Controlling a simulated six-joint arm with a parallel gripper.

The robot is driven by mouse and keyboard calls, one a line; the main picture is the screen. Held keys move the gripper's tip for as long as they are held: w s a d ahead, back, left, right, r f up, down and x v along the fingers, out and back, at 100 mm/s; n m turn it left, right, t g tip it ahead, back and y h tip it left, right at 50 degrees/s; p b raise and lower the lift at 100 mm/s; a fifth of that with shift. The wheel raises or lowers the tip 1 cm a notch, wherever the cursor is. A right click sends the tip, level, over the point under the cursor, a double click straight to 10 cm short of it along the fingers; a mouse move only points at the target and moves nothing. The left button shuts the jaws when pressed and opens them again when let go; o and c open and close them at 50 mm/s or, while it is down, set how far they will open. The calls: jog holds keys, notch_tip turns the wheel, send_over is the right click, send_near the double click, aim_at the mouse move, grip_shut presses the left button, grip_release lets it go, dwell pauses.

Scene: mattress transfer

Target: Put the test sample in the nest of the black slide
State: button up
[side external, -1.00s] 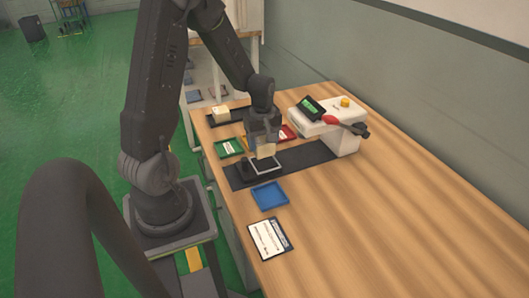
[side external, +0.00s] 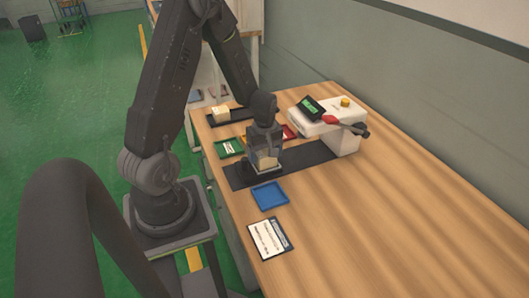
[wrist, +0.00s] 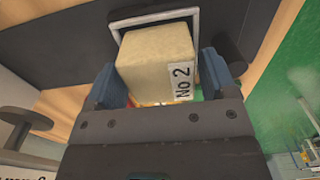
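The test sample, a beige block labelled "No 2" (wrist: 155,62), sits between the two blue fingers of my gripper (wrist: 160,82). The fingers appear to press on its sides. In the side view my gripper (side external: 265,156) points down with the block (side external: 267,163) low over the nest of the black slide (side external: 312,153). The nest's pale square rim (wrist: 150,16) shows just beyond the block in the wrist view. Whether the block's underside touches the nest is hidden.
A white machine (side external: 345,140) with a red-knobbed lever stands at the slide's right end. A blue tray (side external: 269,196) and a label card (side external: 270,238) lie in front. A green tray (side external: 228,148), a red tray (side external: 289,132) and another beige block (side external: 221,114) lie behind. The right tabletop is clear.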

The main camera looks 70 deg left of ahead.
aim_at(265, 151)
jog(key=shift+o, duration=0.9)
notch_tip(265, 151, up, 11)
jog(key=s+d+r+m+t, duration=0.2)
jog(key=s+d+r+m, duration=0.3)
jog(key=d+r+m, duration=0.2)
jog(key=s+d+r+m+t, duration=0.3)
jog(key=s+d+r+m, duration=0.2)
jog(key=d+m, duration=0.6)
notch_tip(265, 151, up, 3)
jog(key=shift+d+f+t, duration=0.1)
jog(key=shift+d+t, duration=0.2)
jog(key=shift+d, duration=0.65)
